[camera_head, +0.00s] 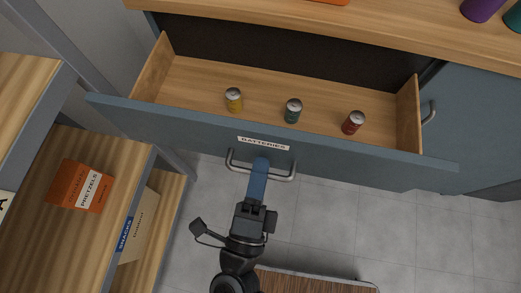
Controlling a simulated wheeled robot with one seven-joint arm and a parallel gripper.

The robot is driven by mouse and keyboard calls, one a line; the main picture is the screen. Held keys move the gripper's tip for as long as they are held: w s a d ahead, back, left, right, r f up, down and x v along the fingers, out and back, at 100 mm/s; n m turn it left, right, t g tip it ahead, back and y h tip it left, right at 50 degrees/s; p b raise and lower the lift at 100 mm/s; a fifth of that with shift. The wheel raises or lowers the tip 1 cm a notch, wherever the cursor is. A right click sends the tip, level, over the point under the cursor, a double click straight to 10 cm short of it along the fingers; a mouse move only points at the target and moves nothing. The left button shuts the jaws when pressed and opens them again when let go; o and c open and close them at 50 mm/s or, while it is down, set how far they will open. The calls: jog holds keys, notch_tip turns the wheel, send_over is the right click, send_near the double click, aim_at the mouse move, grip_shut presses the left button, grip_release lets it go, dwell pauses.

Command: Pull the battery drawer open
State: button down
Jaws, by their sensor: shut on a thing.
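The battery drawer (350,157) has a blue-grey front with a label reading "BATTERIES" (263,143). It stands well out from the cabinet, with its wooden inside in view. Three batteries stand upright in it: a yellow one (233,100), a green one (292,111) and a red one (353,123). A metal bar handle (285,177) is fixed on the front under the label. My gripper (261,166) is at the middle of this handle and shut on it. The blue fingers cover that part of the bar.
A wooden counter (370,32) runs above the drawer, with purple (481,8) and teal things at its right end. A cabinet door (470,125) is at the right. A shelf (62,225) with a pretzels box (81,186) stands close at left. Tiled floor (410,230) is clear at lower right.

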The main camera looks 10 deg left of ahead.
jog(key=c, duration=1.3)
grip_release()
jog(key=shift+c, duration=0.2)
jog(key=s+f+b, duration=0.1)
jog(key=s, duration=0.6)
jog(key=shift+s+f, duration=0.3)
jog(key=shift+s, duration=0.05)
jog(key=shift+a, duration=0.1)
jog(key=s+d+r+n+g+p, duration=0.1)
jog(key=s+d+r+n, duration=0.2)
jog(key=d+r+n, duration=0.2)
jog(key=s+d+r+n+g+p, duration=0.1)
jog(key=d+r+n, duration=0.4)
jog(key=d, duration=0.6)
jog(key=s+d+r+n+g+p, duration=0.2)
jog(key=s+d+r+n+g, duration=0.1)
jog(key=d+n, duration=0.5)
jog(key=shift+s+d+r+n+y, duration=0.3)
jog(key=shift+s+d+r+y, duration=0.1)
jog(key=shift+s+r, duration=0.5)
